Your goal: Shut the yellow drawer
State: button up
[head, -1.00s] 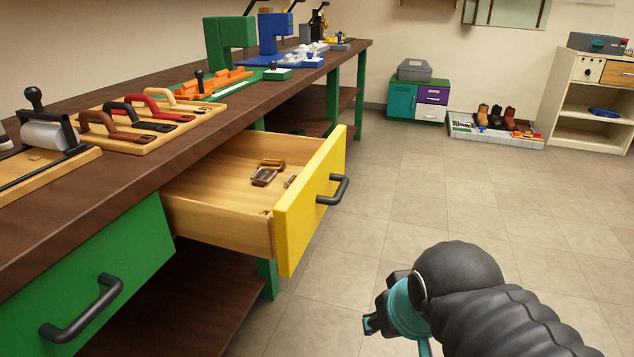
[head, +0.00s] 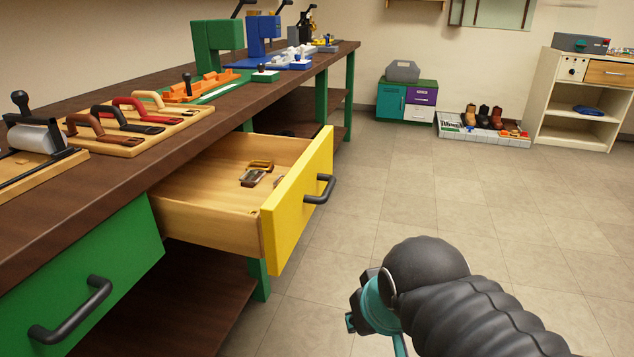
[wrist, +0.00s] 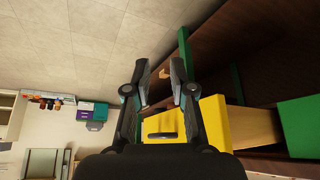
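The yellow drawer (head: 298,200) stands pulled well out of the workbench, its wooden box open on top. Its dark bar handle (head: 320,189) is on the front panel. A few small brown and metal pieces (head: 258,172) lie inside. In the wrist view the yellow front (wrist: 216,122) and the handle (wrist: 165,135) show beyond the fingers, low in the picture. My gripper (wrist: 161,78) is open and empty, with a clear gap between its fingers. It is apart from the drawer. In the head view my arm is at the lower right, in front of the drawer, and hides the fingertips.
A shut green drawer (head: 90,275) with a dark handle is at the left. The bench top (head: 170,135) bears a board of strap handles (head: 135,122) and tools. The tiled floor (head: 430,190) right of the drawer is clear. Low cabinets and a boot tray (head: 483,127) stand far back.

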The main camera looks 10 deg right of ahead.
jog(key=shift+w+d+f+m+g, duration=0.4)
jog(key=shift+w+d+f+g, duration=0.15)
jog(key=shift+d+f, duration=0.2)
grip_shut()
jog(key=w+d+r+m+y, duration=0.1)
jog(key=w+d+r+m, duration=0.3)
jog(key=w, duration=0.7)
jog(key=w+d+r, duration=0.3)
jog(key=w+d, duration=0.3)
jog(key=w, duration=0.6)
jog(key=w+r+t+y, duration=0.2)
jog(key=w+r+t, duration=0.1)
jog(key=w+r, duration=0.6)
jog(key=p, duration=0.1)
send_near(326, 171)
notch_tip(326, 171, down, 3)
jog(key=w, duration=0.2)
jog(key=shift+w+a+f+g, duration=0.25)
jog(key=shift+w+a, duration=0.2)
jog(key=shift+a, duration=0.25)
